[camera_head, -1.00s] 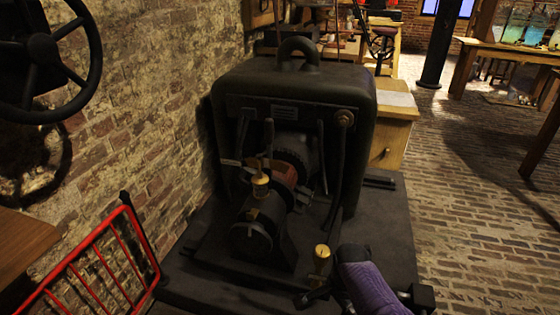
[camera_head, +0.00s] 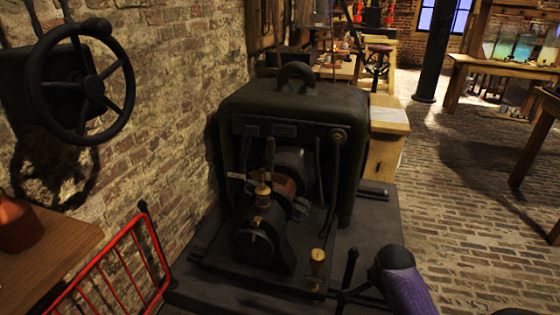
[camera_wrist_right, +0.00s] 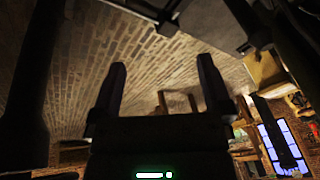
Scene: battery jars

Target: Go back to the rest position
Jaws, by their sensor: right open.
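My right gripper (camera_head: 345,280) is at the bottom of the head view, just right of a small brass-topped fitting (camera_head: 317,262) on the machine's base. Its dark fingers stand apart with nothing between them, and my purple right forearm comes in from the lower right. In the right wrist view both fingers of the gripper (camera_wrist_right: 160,85) are spread and empty, with the brick floor beyond them. My left gripper is not in view.
A black machine (camera_head: 295,115) stands on a dark plinth (camera_head: 375,235) by the brick wall. A black handwheel (camera_head: 125,75), red railing (camera_head: 150,245) and wooden table (camera_head: 50,260) are at left. Brick floor (camera_head: 470,230) at right is open. Jars (camera_head: 510,45) stand on a far table.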

